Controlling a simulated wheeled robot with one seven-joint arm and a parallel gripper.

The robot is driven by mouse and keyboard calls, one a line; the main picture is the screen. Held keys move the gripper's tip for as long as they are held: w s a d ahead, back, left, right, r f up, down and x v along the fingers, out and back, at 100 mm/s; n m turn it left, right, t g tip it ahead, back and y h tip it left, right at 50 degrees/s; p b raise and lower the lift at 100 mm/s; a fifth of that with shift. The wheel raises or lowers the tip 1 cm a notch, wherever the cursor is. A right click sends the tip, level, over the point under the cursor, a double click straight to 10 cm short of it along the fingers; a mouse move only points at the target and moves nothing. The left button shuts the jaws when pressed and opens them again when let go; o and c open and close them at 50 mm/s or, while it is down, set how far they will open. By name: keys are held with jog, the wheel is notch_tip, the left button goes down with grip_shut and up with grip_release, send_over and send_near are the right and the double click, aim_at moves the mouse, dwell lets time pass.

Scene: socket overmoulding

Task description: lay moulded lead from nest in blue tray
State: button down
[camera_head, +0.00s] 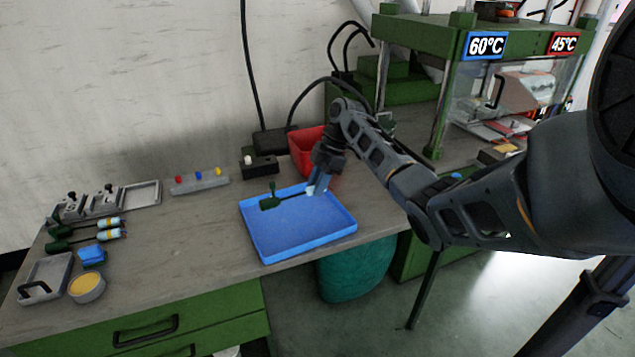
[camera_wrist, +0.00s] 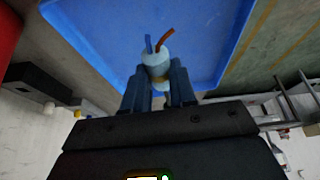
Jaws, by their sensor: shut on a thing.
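The blue tray (camera_head: 250,235) lies on the bench at its front edge and fills the top of the wrist view (camera_wrist: 205,45). My gripper (camera_head: 314,188) is over the tray's back right part. It is shut on the moulded lead, whose dark green end (camera_head: 270,203) points left over the tray. In the wrist view a pale cylindrical end (camera_wrist: 156,66) of the lead, with a blue and a brown wire, sits between my two fingers (camera_wrist: 160,88). The rest of the lead is hidden there. I cannot tell whether the lead touches the tray floor.
A red bin (camera_head: 305,150) stands just behind the tray. A black block with a white knob (camera_head: 260,165) and a grey block with coloured buttons (camera_head: 200,181) are behind left. Two similar green leads (camera_head: 85,232) lie at left. A green press (camera_head: 415,40) stands right.

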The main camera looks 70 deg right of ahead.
jog(key=shift+f+b, duration=2.15)
jog(key=shift+f, duration=1.15)
jog(key=c, duration=0.8)
grip_release()
jog(key=v, duration=0.7)
jog(key=shift+s+d+r+b, duration=0.15)
jog(key=shift+r+b, duration=0.2)
jog(key=shift+b, duration=0.05)
